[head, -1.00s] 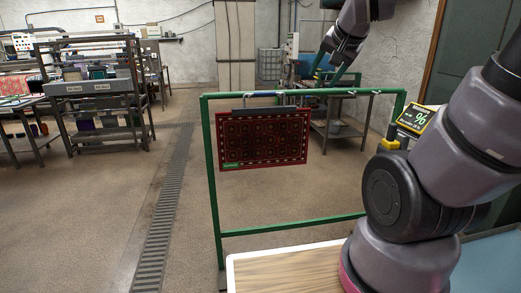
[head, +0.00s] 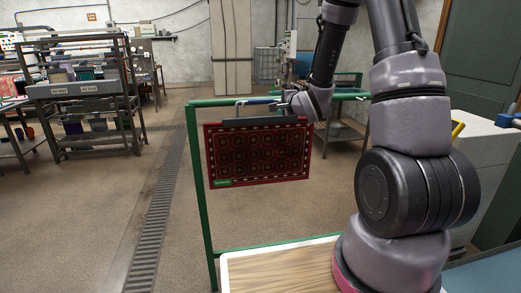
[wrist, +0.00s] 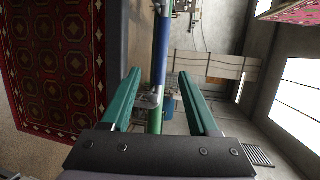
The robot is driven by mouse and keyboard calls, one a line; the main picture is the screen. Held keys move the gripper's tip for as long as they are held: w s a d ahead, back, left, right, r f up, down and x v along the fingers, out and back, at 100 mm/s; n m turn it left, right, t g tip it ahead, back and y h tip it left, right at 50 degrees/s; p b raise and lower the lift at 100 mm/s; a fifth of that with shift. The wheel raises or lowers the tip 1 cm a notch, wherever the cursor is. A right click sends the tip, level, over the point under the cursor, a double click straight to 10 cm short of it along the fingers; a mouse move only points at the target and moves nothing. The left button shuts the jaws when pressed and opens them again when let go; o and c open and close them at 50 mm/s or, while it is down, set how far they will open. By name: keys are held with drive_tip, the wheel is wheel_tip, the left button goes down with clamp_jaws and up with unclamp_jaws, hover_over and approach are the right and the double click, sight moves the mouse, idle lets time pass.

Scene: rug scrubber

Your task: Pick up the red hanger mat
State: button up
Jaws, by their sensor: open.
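The red patterned hanger mat (head: 258,155) hangs from a dark hanger bar (head: 255,122) on the green rack (head: 202,200). In the wrist view the mat (wrist: 58,75) fills the left side, with the dark bar along its edge. My gripper (wrist: 160,88) is open and empty, with two teal fingers. In the wrist view, the rack's rail, with a blue section (wrist: 161,60), runs through the gap between the fingers. In the head view my gripper is at the mat's upper right, near the hanger bar, its fingertips partly hidden. I cannot tell whether it touches.
A wood-topped table (head: 280,272) stands in front of the rack. My arm covers the rack's right part. Shelving with several items (head: 90,95) stands at the left, a workbench (head: 345,125) behind. The floor left of the rack is clear.

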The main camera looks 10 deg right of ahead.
sight(263, 101)
drive_tip(key=shift+x, duration=1.05)
drive_tip(key=x, duration=0.2)
drive_tip(key=a+x, duration=0.1)
drive_tip(key=x, duration=0.2)
drive_tip(key=shift+w, duration=0.15)
drive_tip(key=shift+c, duration=0.3)
clamp_jaws()
